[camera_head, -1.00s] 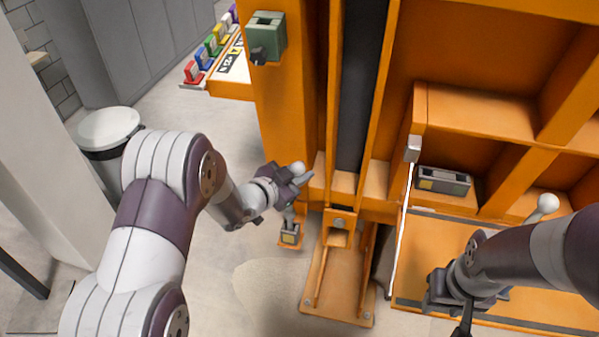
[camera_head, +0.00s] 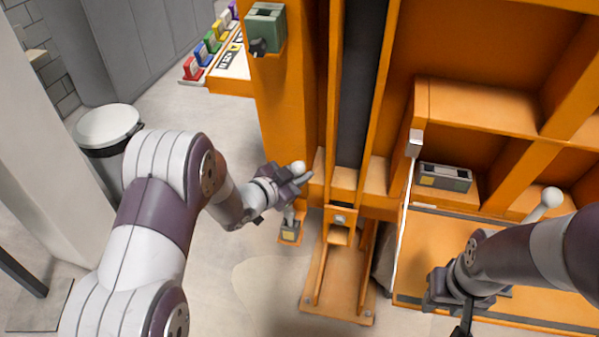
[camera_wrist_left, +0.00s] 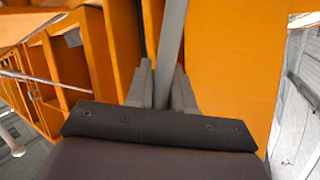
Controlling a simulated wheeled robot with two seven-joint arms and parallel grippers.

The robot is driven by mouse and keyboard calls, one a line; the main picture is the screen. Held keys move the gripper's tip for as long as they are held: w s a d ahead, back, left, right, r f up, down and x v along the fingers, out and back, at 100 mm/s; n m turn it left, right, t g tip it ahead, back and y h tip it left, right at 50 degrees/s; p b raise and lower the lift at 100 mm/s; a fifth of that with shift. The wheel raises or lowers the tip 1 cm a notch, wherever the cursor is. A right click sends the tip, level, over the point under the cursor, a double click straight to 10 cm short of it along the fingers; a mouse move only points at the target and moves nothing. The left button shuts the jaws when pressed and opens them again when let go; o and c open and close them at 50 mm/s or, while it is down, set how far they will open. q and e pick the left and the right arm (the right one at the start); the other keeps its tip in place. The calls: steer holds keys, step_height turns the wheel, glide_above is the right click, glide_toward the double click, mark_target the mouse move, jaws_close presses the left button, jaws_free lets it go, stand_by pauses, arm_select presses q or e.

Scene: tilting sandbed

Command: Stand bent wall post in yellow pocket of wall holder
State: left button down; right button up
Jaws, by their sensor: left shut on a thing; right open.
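My left gripper (camera_head: 293,178) is shut on a grey bar with a white ball top (camera_head: 298,167). The bar runs down to a small bracket (camera_head: 290,233) with a yellow patch, low on the orange frame. In the left wrist view the grey bar (camera_wrist_left: 171,50) passes between the fingers (camera_wrist_left: 162,92). My right gripper (camera_head: 463,312) is open and empty, over the orange bed at the lower right. A grey box with openings and a yellow patch (camera_head: 445,178), possibly the wall holder, sits in a compartment. A tilted white ball-topped rod (camera_head: 549,198) is partly hidden by my right arm; I cannot tell whether it is the bent post.
A green box with a black knob (camera_head: 265,28) is fixed on the orange upright. The floor (camera_head: 250,285) below my left gripper is clear.

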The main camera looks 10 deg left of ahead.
arm_select(q)
steer(key=shift+f+b, duration=0.95)
steer(key=shift+f, duration=0.25)
steer(key=c, duration=0.9)
jaws_free()
steer(key=shift+o, duration=0.3)
steer(key=o, duration=0.4)
step_height(320, 180, up, 8)
steer(key=p, duration=0.6)
